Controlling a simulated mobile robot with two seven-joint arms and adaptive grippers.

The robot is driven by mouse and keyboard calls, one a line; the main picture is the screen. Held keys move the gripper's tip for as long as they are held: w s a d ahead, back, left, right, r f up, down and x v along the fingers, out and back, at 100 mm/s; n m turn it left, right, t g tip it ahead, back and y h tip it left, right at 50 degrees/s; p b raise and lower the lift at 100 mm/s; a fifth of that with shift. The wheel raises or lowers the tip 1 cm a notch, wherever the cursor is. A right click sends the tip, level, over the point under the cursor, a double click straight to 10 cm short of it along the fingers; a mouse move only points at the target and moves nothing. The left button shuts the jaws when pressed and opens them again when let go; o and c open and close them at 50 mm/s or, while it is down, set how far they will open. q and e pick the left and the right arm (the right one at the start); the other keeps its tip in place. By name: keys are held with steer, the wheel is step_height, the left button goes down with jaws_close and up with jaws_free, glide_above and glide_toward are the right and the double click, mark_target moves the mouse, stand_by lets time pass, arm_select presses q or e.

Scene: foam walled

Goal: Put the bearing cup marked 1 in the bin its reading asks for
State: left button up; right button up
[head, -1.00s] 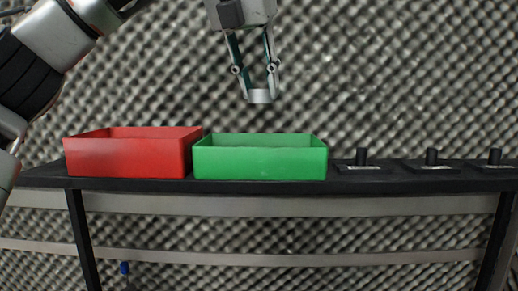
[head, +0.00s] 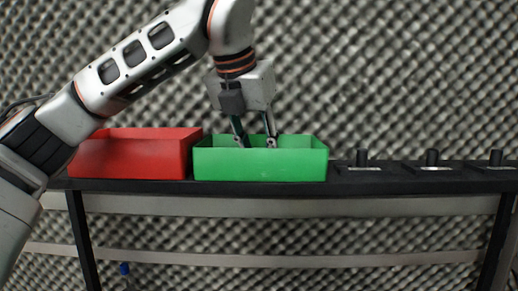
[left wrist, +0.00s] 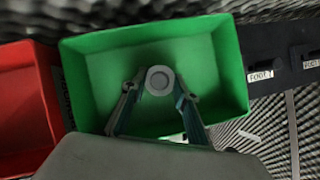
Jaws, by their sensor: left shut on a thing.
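My left gripper (head: 256,144) reaches down into the green bin (head: 260,165), its fingertips hidden behind the bin's front wall in the head view. In the left wrist view the gripper (left wrist: 159,90) is shut on a round grey metal bearing cup (left wrist: 159,80), held inside the green bin (left wrist: 100,55). I cannot tell whether the cup touches the bin's floor, and no number shows on it. The red bin (head: 130,157) stands just left of the green bin. It also shows at the left of the left wrist view (left wrist: 22,110). My right gripper is not in view.
The bins stand on a dark shelf (head: 260,187). To the right are several dark stations with short posts, such as the near one (head: 362,158), with white labels. One label (left wrist: 260,75) shows in the left wrist view. A foam wall (head: 400,70) stands behind.

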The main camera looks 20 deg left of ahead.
arm_select(q)
steer(key=o, duration=1.3)
steer(key=v, duration=1.2)
steer(key=shift+d, duration=0.1)
